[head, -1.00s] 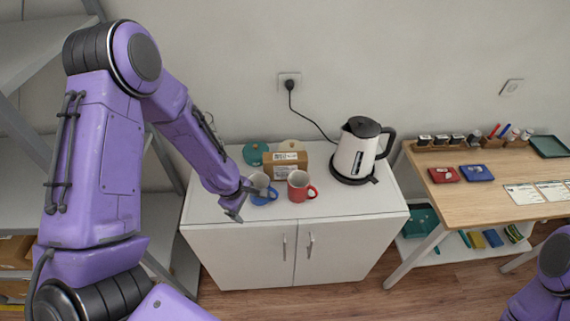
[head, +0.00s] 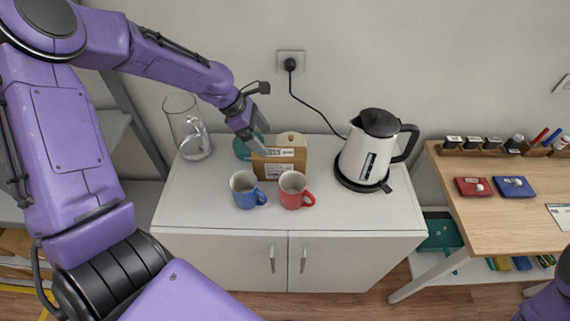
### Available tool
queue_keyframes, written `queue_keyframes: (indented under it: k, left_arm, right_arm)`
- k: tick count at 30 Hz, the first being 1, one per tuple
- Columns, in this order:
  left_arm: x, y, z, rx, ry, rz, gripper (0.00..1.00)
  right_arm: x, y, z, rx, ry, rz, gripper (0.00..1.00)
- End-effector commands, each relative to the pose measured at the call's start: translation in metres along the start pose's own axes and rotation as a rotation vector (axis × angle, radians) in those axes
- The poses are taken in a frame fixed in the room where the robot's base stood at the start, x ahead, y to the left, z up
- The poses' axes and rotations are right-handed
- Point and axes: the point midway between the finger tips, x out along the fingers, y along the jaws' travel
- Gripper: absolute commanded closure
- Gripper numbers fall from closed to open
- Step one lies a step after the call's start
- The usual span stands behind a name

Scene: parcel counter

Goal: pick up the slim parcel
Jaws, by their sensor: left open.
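The slim parcel (head: 294,165) is a small brown box with a white label. It stands upright on the white cabinet, behind the mugs and left of the kettle. My left gripper (head: 263,142) is open at the parcel's upper left, in front of part of its left side. Whether the fingers touch the parcel or stand to either side of it I cannot tell. My right gripper is out of view; only a bit of my right arm shows at the lower right.
A blue mug (head: 245,192) and a red mug (head: 292,187) stand in front of the parcel. A kettle (head: 364,155) stands right, its cord running to the wall. A glass jug (head: 186,130) is at left. A teal object (head: 241,149) and a beige round one (head: 292,138) are behind.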

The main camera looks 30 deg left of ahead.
Motion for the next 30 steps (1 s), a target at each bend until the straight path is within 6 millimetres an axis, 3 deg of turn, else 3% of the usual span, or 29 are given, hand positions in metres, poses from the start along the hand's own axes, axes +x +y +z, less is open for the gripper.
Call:
queue_keyframes:
  k: [1,10,14,21,30]
  left_arm:
    - [0.007,0.001,-0.005,-0.002,0.000,0.001,0.12]
    - [0.049,0.001,-0.012,-0.018,0.002,0.003,0.12]
    - [0.061,0.002,-0.010,-0.018,0.002,0.005,0.12]
    - [0.102,0.003,-0.004,-0.016,0.002,0.004,0.12]
    - [0.109,0.004,-0.002,-0.014,0.002,0.006,0.12]
  right_arm:
    - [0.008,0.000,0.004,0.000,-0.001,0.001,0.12]
    - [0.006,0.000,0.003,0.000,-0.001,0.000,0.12]
    - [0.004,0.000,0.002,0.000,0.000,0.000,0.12]
    - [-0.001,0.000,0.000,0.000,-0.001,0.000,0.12]
    - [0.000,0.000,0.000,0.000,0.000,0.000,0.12]
